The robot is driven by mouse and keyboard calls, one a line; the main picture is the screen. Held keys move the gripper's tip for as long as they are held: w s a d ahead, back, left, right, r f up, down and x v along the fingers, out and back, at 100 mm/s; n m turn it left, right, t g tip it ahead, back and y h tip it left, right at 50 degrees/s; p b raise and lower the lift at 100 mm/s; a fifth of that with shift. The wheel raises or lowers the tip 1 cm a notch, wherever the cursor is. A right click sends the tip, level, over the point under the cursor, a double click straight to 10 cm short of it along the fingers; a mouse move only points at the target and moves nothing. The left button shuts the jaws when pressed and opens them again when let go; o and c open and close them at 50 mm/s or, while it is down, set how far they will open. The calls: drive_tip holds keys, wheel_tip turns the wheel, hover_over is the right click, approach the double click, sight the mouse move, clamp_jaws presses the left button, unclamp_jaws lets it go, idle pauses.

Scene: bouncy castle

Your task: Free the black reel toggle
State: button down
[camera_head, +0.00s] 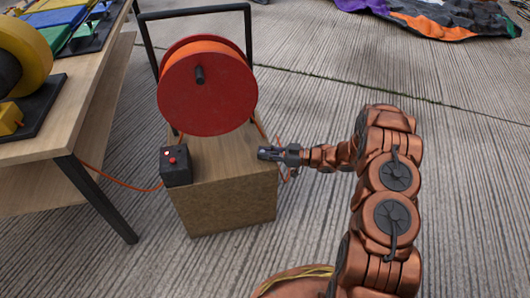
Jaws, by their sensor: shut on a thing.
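My gripper (266,153) is at the right side of the wooden block, just below the reel. Its jaws are shut on a small dark piece there, which I take to be the black reel toggle; the jaws cover most of it. The red reel (207,100) with orange cord stands in a black frame (249,35) on the wooden block (225,200). A short black knob (199,75) sticks out of the reel's face, apart from my gripper.
A black box (176,166) with a red button stands on the block's left corner. An orange cable (125,183) runs left from it toward a wooden table (60,130). Crumpled coloured fabric (430,20) lies at the back right.

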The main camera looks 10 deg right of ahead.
drive_tip(key=m+t+h, duration=0.1)
drive_tip(key=t, duration=0.1)
drive_tip(key=m+t+h+p, duration=0.1)
drive_tip(key=m+t, duration=0.1)
drive_tip(key=shift+s+a+p, duration=0.15)
drive_tip(key=shift+s+p, duration=0.05)
drive_tip(key=shift+p, duration=0.1)
drive_tip(key=m+t+h, duration=0.2)
drive_tip(key=m+t+h+p, duration=0.1)
drive_tip(key=m+t+h, duration=0.1)
drive_tip(key=shift+s+a+h, duration=0.15)
drive_tip(key=shift+a+h, duration=0.05)
drive_tip(key=shift+h, duration=0.1)
drive_tip(key=m+t+h, duration=0.1)
drive_tip(key=m+h, duration=0.1)
drive_tip(key=m+t+h+p, duration=0.1)
drive_tip(key=h, duration=0.2)
drive_tip(key=shift+a+m+t, duration=0.15)
drive_tip(key=shift+m+t, duration=0.15)
drive_tip(key=shift+m, duration=0.1)
drive_tip(key=shift+m+h, duration=0.7)
drive_tip(key=shift+h, duration=0.7)
drive_tip(key=shift+r+m+t+h+p, duration=0.1)
drive_tip(key=shift+m+t+h+p, duration=0.25)
drive_tip(key=shift+m+h, duration=0.7)
drive_tip(key=c, duration=1.2)
unclamp_jaws()
drive_tip(key=shift+n+h, duration=0.25)
